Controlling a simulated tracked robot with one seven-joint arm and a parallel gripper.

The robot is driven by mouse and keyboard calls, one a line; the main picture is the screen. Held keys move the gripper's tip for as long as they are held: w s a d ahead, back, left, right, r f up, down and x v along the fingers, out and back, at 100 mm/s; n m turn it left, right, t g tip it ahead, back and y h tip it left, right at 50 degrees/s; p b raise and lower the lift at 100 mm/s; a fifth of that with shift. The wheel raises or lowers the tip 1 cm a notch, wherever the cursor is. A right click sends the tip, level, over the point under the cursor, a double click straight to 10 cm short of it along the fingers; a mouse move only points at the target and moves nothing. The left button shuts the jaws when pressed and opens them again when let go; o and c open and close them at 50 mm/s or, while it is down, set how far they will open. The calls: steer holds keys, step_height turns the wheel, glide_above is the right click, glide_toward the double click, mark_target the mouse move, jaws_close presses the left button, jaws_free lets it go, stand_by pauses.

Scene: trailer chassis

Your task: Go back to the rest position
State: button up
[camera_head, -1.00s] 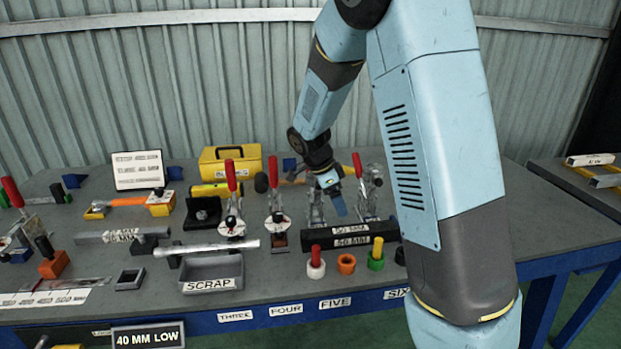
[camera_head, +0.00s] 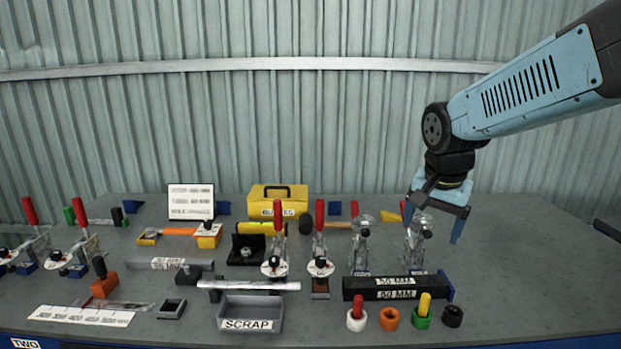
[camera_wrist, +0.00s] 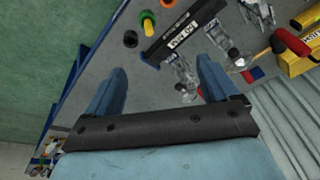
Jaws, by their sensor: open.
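My gripper (camera_head: 436,220) is at the right of the head view, raised above the bench near the rightmost toggle clamp (camera_head: 418,244). Its two blue fingers are apart with nothing between them. In the wrist view my gripper (camera_wrist: 165,90) also shows spread fingers, with the bench top and a clamp (camera_wrist: 187,78) beyond them. I cannot tell from the head view exactly how far the fingers are from the clamp.
The bench (camera_head: 530,290) is clear at the right. A corrugated wall (camera_head: 250,120) rises behind.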

steer(key=s+r+n+t, duration=0.2)
steer(key=s+n, duration=0.5)
steer(key=s, duration=0.5)
steer(key=shift+r+y, duration=0.4)
steer(key=shift+r, duration=0.45)
steer(key=shift+a, duration=0.1)
